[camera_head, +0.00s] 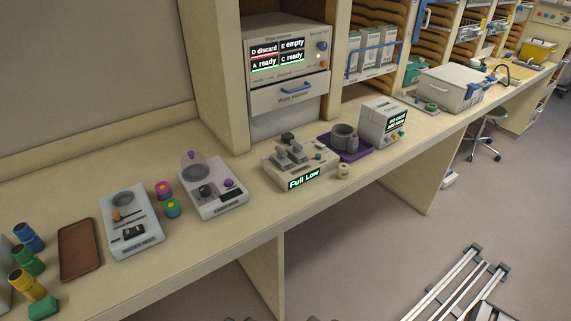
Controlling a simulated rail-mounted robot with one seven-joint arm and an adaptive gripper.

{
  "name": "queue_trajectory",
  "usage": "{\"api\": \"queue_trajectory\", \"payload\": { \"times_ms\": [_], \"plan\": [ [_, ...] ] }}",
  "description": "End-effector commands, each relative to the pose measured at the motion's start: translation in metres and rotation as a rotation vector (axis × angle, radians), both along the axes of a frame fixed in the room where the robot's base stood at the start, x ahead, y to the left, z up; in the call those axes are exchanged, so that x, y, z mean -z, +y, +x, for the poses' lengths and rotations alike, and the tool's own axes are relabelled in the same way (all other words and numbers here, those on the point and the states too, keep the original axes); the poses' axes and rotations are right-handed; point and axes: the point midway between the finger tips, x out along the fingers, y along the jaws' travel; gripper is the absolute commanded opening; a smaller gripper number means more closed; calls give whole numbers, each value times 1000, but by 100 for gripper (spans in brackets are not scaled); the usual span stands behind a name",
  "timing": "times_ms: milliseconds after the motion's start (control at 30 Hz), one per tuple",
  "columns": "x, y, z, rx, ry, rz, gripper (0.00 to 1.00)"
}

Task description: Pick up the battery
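A beige charger-like device (318,172) stands on the counter near the middle, with a lit display reading "Full Low". Grey and dark blocks (289,154) sit on its top, above the display. They may be batteries in slots, but they are too small to tell for sure. A dark block (132,232) also lies on the pale tray-like device (120,205) at the left, and I cannot tell whether it is a battery. My gripper is not in view.
A pale device with a purple knob (226,197), pink and green pots (171,208), a brown tray (80,250) and coloured bottles (28,238) stand at the left. A grey cup (344,140) on a purple mat and a white box (378,119) stand right of the charger-like device.

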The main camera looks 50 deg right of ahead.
Motion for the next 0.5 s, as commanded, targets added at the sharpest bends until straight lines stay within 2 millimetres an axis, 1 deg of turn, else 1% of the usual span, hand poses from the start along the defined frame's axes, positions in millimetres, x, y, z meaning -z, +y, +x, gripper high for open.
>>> {"api": "queue_trajectory", "payload": {
  "times_ms": [467,500],
  "plan": [
    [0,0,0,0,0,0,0],
    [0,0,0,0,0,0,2]
  ]
}}
